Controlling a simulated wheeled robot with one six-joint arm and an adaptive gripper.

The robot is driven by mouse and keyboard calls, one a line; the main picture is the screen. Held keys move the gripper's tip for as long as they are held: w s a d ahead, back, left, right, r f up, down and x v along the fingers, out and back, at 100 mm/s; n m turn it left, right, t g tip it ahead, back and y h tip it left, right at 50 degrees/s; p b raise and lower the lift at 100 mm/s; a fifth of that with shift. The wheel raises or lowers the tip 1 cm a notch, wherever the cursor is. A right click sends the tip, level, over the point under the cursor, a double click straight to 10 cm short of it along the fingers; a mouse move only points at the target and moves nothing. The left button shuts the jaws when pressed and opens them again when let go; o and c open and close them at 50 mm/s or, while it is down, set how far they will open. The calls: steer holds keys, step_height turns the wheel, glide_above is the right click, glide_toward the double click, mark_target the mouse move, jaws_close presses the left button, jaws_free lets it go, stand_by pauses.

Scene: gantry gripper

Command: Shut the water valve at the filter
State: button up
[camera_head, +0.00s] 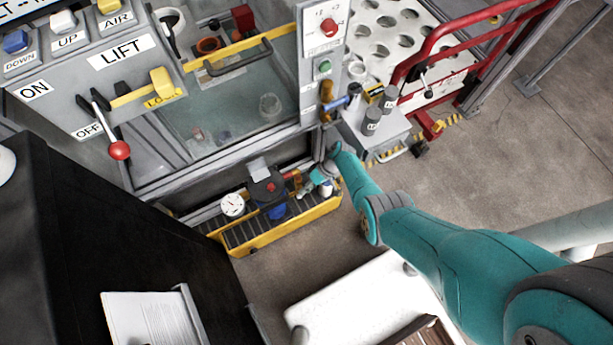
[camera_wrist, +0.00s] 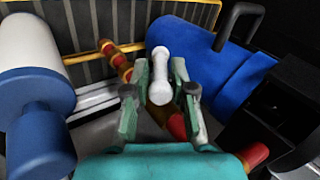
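The filter unit stands in a low yellow tray (camera_head: 290,226) on the floor. It has a blue bowl (camera_head: 277,211), a black head with a red knob and a white gauge (camera_head: 232,204). In the wrist view the blue body (camera_wrist: 205,65) lies to the right. A red and yellow pipe (camera_wrist: 118,62) runs beneath my gripper (camera_wrist: 161,72). A white lever-like piece with a rounded end (camera_wrist: 160,80) is between my fingers. The fingers stand apart on either side of it. I cannot tell whether they touch it. In the head view my gripper (camera_head: 312,184) is at the unit's right end.
A white and blue cylinder (camera_wrist: 32,65) is close on the left in the wrist view. A glass-fronted cabinet (camera_head: 230,110) rises behind the tray. A grey stand with dark cans (camera_head: 372,121) and a red cart (camera_head: 430,75) are to the right. Floor beyond is clear.

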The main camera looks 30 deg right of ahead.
steer(key=shift+o, duration=0.5)
steer(key=shift+r, duration=0.1)
steer(key=shift+r, duration=4.9)
